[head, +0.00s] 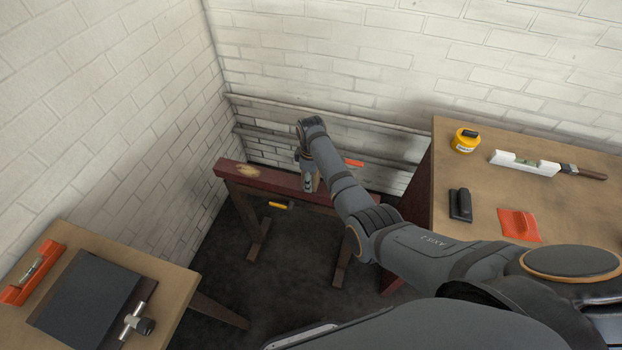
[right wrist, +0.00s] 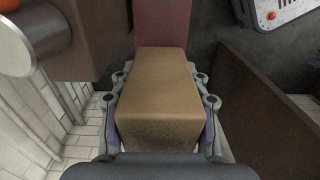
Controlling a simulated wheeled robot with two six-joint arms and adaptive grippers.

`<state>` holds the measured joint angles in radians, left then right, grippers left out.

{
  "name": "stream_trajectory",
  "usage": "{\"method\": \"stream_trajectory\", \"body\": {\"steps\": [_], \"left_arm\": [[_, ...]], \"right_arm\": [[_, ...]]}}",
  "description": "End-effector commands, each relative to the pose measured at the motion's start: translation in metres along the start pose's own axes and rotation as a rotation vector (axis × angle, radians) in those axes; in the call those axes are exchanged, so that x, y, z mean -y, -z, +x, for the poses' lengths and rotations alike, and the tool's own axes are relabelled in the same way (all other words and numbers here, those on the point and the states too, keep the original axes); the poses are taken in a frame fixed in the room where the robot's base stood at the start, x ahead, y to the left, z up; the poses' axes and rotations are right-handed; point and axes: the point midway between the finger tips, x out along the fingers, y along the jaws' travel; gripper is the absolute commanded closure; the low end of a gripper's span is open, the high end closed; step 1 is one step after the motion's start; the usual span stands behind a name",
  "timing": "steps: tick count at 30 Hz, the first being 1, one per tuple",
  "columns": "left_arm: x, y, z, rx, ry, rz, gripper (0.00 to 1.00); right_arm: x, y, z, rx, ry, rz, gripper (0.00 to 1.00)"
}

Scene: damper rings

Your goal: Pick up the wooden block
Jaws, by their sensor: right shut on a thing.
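The wooden block (right wrist: 156,85) is tan and box-shaped and fills the middle of the right wrist view. My right gripper (right wrist: 160,100) is shut on it, with one finger along each side. In the head view my right gripper (head: 309,183) is at the dark red beam (head: 232,171) of a sawhorse, and the block is mostly hidden there by the gripper and arm. The beam also shows beyond the block in the right wrist view (right wrist: 164,22). I cannot tell whether the block touches the beam. My left gripper is not in view.
The left table (head: 174,281) holds a dark board (head: 85,297) and a hammer (head: 137,322). Brick walls stand close behind.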

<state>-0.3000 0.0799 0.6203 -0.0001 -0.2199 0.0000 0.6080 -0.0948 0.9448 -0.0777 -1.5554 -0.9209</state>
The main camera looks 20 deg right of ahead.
Motion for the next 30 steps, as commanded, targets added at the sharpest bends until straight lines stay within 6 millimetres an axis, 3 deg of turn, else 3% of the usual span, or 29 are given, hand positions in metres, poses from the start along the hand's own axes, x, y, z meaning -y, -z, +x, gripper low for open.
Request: {"method": "stream_trajectory", "body": {"steps": [5, 18, 19, 24, 30], "left_arm": [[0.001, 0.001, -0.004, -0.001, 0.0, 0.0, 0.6], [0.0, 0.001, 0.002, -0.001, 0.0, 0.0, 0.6], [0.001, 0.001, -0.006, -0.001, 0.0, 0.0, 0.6], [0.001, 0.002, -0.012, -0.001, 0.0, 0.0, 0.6], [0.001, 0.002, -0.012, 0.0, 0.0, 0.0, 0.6]], "right_arm": [[-0.001, 0.001, -0.032, -0.004, -0.005, 0.0, 0.91], [-0.001, 0.001, -0.148, -0.003, -0.004, 0.0, 0.91], [0.0, 0.001, -0.158, -0.002, -0.003, 0.0, 0.91], [0.0, 0.0, -0.174, -0.001, -0.001, 0.0, 0.91], [0.0, 0.0, -0.175, 0.0, 0.0, 0.0, 0.91]]}}
